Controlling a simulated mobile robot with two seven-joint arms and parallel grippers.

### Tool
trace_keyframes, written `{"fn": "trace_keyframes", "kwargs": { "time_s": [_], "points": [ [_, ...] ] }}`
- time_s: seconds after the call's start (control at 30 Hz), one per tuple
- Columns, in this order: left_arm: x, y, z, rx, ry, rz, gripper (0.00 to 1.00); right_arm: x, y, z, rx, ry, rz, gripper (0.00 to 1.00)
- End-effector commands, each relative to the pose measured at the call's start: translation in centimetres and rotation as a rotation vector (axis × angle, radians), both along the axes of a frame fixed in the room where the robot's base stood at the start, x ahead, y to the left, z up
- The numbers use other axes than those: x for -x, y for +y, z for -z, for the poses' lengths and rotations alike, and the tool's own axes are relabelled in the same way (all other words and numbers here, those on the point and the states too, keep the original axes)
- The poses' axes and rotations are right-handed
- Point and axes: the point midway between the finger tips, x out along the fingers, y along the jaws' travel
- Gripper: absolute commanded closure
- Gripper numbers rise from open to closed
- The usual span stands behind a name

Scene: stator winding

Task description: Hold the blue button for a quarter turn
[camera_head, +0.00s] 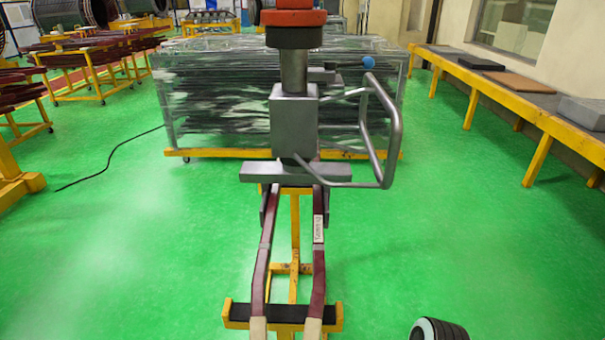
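A round blue button (368,62) shows near the top of a grey metal device (294,120), to the right of its column. Nothing touches the button in this view. A bent grey tube handle (390,125) sticks out from the right side of the device, just below and right of the button.
Two dark red bars (263,270) run from the device toward me over a yellow stand (294,240). A plastic-wrapped stack (210,100) stands behind. A long yellow-framed bench (535,115) lines the right wall.

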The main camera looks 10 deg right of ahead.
Motion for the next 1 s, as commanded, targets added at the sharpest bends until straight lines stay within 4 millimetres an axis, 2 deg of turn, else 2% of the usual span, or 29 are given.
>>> {"fn": "trace_keyframes", "kwargs": {
  "time_s": [0.73,0.8,1.0],
  "points": [
    [0.0,0.0,0.0,0.0,0.0,0.0,1.0,0.0,0.0,0.0,0.0,0.0,0.0,0.34],
    [0.0,0.0,0.0,0.0,0.0,0.0,1.0,0.0,0.0,0.0,0.0,0.0,0.0,0.57],
    [0.0,0.0,0.0,0.0,0.0,0.0,1.0,0.0,0.0,0.0,0.0,0.0,0.0,0.57]
  ]
}}
